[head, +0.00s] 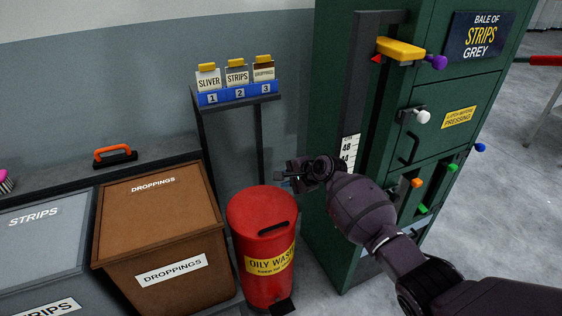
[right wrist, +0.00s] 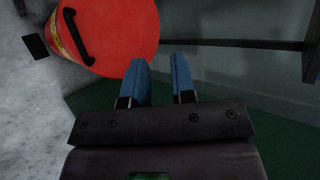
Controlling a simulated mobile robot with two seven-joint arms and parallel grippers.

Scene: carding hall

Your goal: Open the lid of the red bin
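The red bin (head: 265,265) stands on the floor between the brown droppings bin and the green press, with a yellow "OILY WASTE" label. Its round red lid (head: 258,208) is down and has a black handle (head: 273,229) on top. A black pedal (head: 283,306) juts out at its foot. My right gripper (head: 283,178) is above and behind the lid, apart from it. In the right wrist view its two blue fingers (right wrist: 161,80) are parted with nothing between them, and the lid (right wrist: 118,35) and handle (right wrist: 75,35) show beyond. My left gripper is not in view.
The green press (head: 345,235) with several coloured knobs stands close on the right. A stand (head: 229,128) with label cards rises behind the bin. The brown droppings bin (head: 160,235) and a grey strips bin (head: 45,250) are on the left.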

